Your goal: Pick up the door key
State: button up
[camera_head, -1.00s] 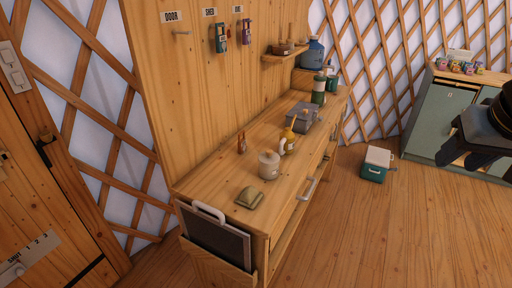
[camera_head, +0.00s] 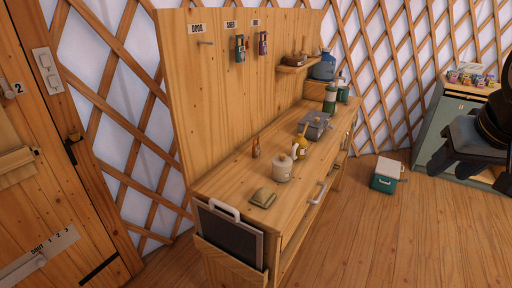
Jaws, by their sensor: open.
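The hook under the DOOR label (camera_head: 205,42) on the wooden back panel is empty. A small orange-brown item (camera_head: 256,147) stands on the counter against the panel; it is too small to tell whether it is the door key. A blue-green tagged item (camera_head: 240,48) hangs under the SHED label, and a purple one (camera_head: 263,43) hangs under the third label. My gripper (camera_head: 468,172) is at the right edge, dark, open and seemingly empty, well apart from the counter. Its tips are partly cut off and hard to make out.
A teal cooler (camera_head: 384,182) stands on the floor. The floor between counter and green cabinet (camera_head: 433,120) is otherwise clear.

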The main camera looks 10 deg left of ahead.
aim_at(255, 147)
jog(key=i, duration=0.85)
jog(key=z, duration=0.05)
